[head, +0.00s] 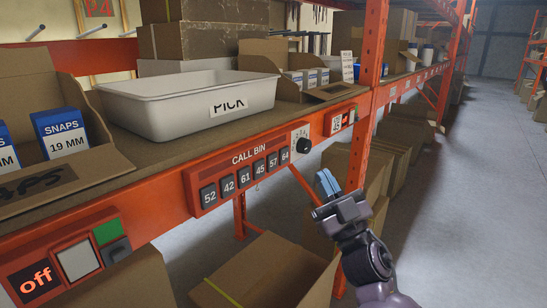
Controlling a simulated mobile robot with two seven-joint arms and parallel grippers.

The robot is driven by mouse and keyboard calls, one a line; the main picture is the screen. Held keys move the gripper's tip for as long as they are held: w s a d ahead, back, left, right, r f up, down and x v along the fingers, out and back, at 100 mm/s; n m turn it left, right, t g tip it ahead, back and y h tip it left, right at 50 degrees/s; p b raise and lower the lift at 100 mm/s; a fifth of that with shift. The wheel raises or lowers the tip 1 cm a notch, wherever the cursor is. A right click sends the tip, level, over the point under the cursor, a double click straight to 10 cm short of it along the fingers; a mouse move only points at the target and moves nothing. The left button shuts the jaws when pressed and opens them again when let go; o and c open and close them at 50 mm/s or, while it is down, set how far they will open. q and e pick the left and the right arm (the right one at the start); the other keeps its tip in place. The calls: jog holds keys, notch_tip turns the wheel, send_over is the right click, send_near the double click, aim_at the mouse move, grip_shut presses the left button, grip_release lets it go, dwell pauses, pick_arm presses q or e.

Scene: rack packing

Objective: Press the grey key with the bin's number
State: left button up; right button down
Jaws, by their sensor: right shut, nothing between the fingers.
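A red panel labelled CALL BIN (248,156) is fixed to the orange shelf beam. It carries a row of grey keys, from left to right: 52 (209,196), 42 (228,182), 61 (244,174), 45 (259,167), 57 (272,161) and 64 (285,155). A white bin (150,115) labelled PICK stands on the shelf above; I see no readable number on it. My right gripper (326,183) is shut and empty, to the right of and below key 64, apart from the panel. My left gripper is not in view.
A black dial (303,146) sits at the panel's right end, and a small unit with a red display (338,122) beyond it. An "off" display (35,279) and white button (78,261) are at lower left. Cardboard boxes (265,272) stand below. The aisle at right is clear.

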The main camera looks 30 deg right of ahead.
aim_at(272, 162)
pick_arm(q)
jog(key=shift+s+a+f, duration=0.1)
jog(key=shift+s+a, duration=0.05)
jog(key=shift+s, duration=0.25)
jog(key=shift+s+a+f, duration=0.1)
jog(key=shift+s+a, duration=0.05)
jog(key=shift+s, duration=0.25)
pick_arm(e)
jog(key=shift+s+a+r+y, duration=0.2)
jog(key=shift+s+a+y, duration=0.1)
jog(key=shift+s, duration=0.1)
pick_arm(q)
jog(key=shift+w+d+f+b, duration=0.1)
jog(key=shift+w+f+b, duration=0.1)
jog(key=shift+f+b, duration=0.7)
pick_arm(e)
jog(key=w+a, duration=0.3)
jog(key=w, duration=0.5)
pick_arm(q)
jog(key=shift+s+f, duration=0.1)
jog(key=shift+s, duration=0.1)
pick_arm(e)
jog(key=shift+w+a, duration=0.1)
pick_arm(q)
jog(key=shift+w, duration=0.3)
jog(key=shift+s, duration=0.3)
